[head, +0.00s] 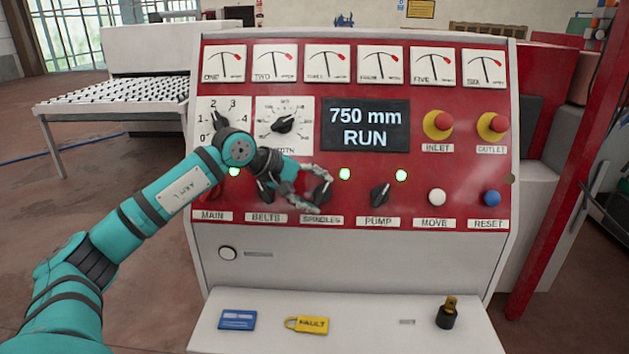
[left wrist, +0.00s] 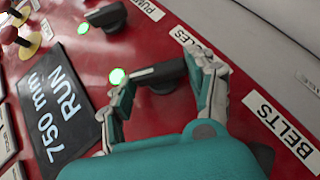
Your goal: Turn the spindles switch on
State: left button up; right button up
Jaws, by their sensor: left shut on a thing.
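The spindles switch (head: 323,190) is a black rotary knob on the red panel, above its SPINDLES label (head: 322,219). My left gripper (head: 319,193) is at this knob, with its fingers partly covering it. In the left wrist view, the spindles switch (left wrist: 165,76) sits between the two fingers of my left gripper (left wrist: 158,68), which is shut on it. The knob's white pointer line aims at a lit green lamp (left wrist: 118,76). That spindles lamp also glows in the head view (head: 345,174). My right gripper is not in view.
The belts switch (head: 265,191) is close on the left, partly behind my gripper. The pump switch (head: 380,194) is on the right, its lamp (head: 401,175) green. The display (head: 365,127) reads 750 mm RUN.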

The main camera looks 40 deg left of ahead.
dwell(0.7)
pick_arm(q)
jog(key=o, duration=1.2)
jog(key=shift+s+a+r, duration=0.2)
jog(key=shift+s+r, duration=0.05)
jog(key=shift+r, duration=0.05)
jog(key=shift+v, duration=5.6)
jog(key=shift+w+d+r, duration=0.1)
